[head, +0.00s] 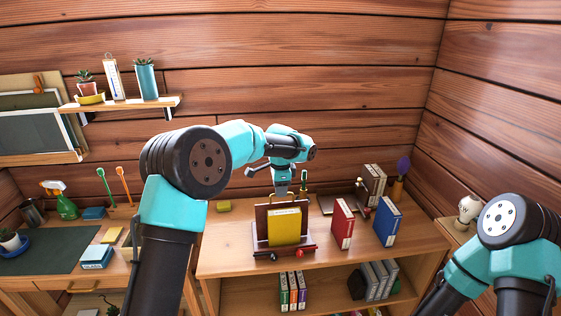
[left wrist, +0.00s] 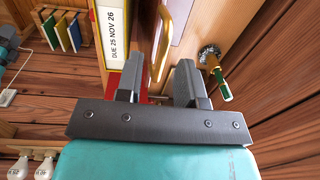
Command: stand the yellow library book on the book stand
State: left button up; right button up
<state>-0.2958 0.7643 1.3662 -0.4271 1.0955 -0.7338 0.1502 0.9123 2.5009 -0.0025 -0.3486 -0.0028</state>
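The yellow library book (head: 285,227) stands upright on the dark wooden book stand (head: 262,222), leaning against its back panel, its cover facing me. My left gripper (head: 282,190) is just above the book and the stand's top. In the left wrist view its two fingers (left wrist: 163,80) are apart with nothing clasped between them. Beside them are a book with a "DUE 25 NOV 26" label (left wrist: 113,38), apparently the yellow one, and the stand's panel with a brass handle (left wrist: 176,25). My right arm shows at the lower right, but its gripper is out of view.
A red book (head: 342,224) and a blue book (head: 387,222) stand right of the stand. A laptop-like dark object and beige books (head: 374,184) are behind them. A green-tipped item (head: 304,182) stands close behind the stand. The left desk (head: 52,249) holds small items.

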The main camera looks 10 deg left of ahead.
pick_arm(q)
notch_tip(320, 180, up, 16)
jog(key=s, duration=0.1)
jog(key=shift+d, duration=0.2)
jog(key=shift+r, duration=0.1)
